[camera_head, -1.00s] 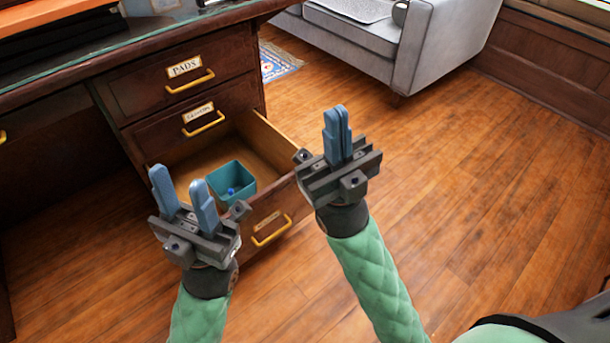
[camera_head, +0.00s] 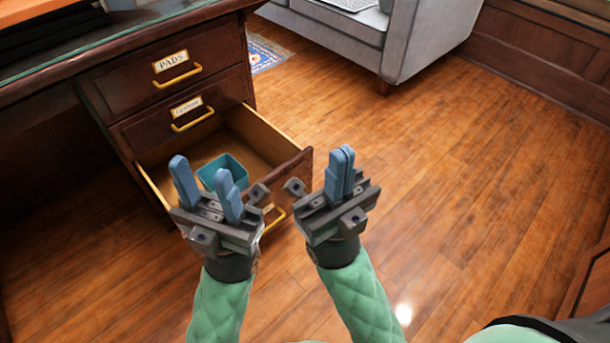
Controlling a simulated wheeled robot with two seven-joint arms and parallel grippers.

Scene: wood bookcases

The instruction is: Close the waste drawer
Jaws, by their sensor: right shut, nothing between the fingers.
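The open bottom drawer (camera_head: 291,173) of the desk is pulled out toward me, with a teal square bin (camera_head: 236,167) inside it. The drawer's label is mostly hidden, and its brass handle (camera_head: 276,219) shows partly between my grippers. My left gripper (camera_head: 207,188) is open and empty, in front of the drawer, covering much of its front and part of the bin in the picture. My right gripper (camera_head: 340,174) is shut and empty, just right of the drawer's front corner. I cannot tell whether either gripper touches the drawer.
Two shut drawers sit above, the top one labelled PADS (camera_head: 170,62). The glass-topped desk (camera_head: 130,43) overhangs them. A grey sofa (camera_head: 400,40) and a blue patterned rug (camera_head: 266,54) lie beyond. The wood floor (camera_head: 480,170) to the right is clear.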

